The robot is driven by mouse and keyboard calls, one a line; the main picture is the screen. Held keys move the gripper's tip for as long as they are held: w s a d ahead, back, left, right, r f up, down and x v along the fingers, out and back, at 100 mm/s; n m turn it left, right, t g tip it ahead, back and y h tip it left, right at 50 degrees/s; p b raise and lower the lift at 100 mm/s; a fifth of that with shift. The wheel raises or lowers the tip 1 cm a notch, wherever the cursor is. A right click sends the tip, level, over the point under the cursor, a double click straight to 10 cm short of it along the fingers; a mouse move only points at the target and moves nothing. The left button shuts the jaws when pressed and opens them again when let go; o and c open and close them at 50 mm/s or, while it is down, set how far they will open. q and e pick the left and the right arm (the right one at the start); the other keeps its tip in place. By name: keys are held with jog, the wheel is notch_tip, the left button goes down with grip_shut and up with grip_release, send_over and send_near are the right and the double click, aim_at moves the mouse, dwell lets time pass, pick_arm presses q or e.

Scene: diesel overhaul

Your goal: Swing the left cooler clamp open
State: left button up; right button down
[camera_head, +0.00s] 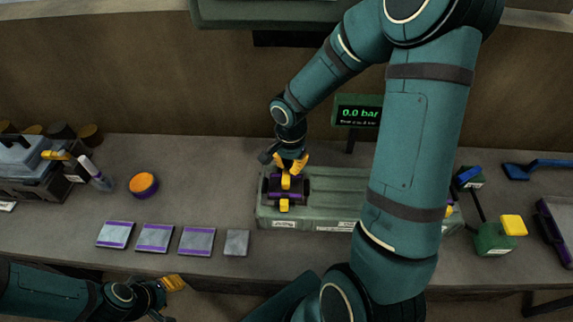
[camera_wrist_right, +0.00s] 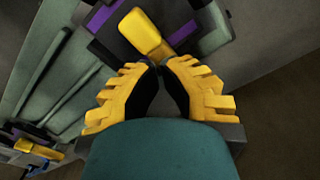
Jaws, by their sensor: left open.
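The left cooler clamp (camera_head: 286,188) is a dark and purple block with yellow parts, on the left end of the long grey-green cooler (camera_head: 335,187). Its yellow handle (camera_wrist_right: 146,34) shows just beyond my right fingertips in the right wrist view. My right gripper (camera_head: 291,163) points down at the clamp from behind. Its yellow fingers (camera_wrist_right: 158,70) come together at the tips; I see no clear grip on the handle. My left gripper (camera_head: 174,284) is open and empty near the table's front edge, well away from the clamp. My right arm hides much of the cooler's right part.
A pressure display (camera_head: 358,114) reading 0.0 bar stands behind the cooler. Several flat plates (camera_head: 155,237) lie front left, with an orange-topped puck (camera_head: 143,184) behind them. A green box with a yellow knob (camera_head: 495,237) stands at the right.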

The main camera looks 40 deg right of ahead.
jog(key=shift+w+a, duration=0.2)
jog(key=shift+w+a, duration=0.2)
jog(key=shift+a, duration=0.05)
jog(key=shift+w+a+b, duration=0.25)
jog(key=shift+a+b, duration=0.1)
jog(key=shift+b, duration=0.1)
jog(key=shift+w+a+b, duration=0.3)
jog(key=shift+w, duration=0.3)
jog(key=shift+w, duration=0.15)
jog(key=shift+w+a, duration=0.1)
jog(key=shift+w, duration=0.5)
